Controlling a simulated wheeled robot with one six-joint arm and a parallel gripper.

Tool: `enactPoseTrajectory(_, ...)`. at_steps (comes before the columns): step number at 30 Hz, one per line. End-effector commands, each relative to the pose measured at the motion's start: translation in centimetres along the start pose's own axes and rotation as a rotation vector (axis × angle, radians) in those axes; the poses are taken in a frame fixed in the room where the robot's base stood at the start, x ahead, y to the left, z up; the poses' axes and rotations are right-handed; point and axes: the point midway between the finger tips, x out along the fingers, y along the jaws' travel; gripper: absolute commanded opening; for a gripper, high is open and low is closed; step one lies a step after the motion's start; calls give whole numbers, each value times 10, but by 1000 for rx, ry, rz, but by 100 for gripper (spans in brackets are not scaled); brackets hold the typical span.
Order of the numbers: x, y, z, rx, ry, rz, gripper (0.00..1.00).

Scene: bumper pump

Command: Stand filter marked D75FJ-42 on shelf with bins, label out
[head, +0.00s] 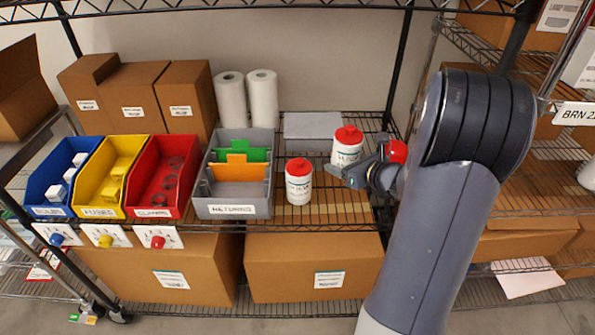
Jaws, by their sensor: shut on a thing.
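A white filter with a red cap (347,147) stands upright at the right of the bin shelf, with dark print facing me. My gripper (350,172) reaches in from the right and is shut on this filter low on its body. The fingers hide part of its lower end, so I cannot tell whether it touches the shelf. A second white filter with a red cap (299,183) stands upright nearer the front edge, just right of the grey bin, print facing out. The codes on both are too small to read. A round red part (396,152) shows beside my wrist, mostly hidden.
The wire shelf (340,215) holds blue (48,185), yellow (97,190), red (150,195) and grey bins (232,208) at the left. Cartons (140,95) and two paper rolls (248,98) stand behind. A shelf post (402,70) rises at the right. Bare shelf shows between and in front of the filters.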

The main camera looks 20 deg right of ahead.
Motion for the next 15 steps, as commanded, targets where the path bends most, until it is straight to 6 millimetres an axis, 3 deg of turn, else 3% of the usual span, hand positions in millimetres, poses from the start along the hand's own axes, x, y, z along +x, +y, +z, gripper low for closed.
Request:
enactPoseTrajectory(9,20,1,-47,3,0,2,22)
enactPoseTrajectory(15,26,1,-60,2,-1,1,22)
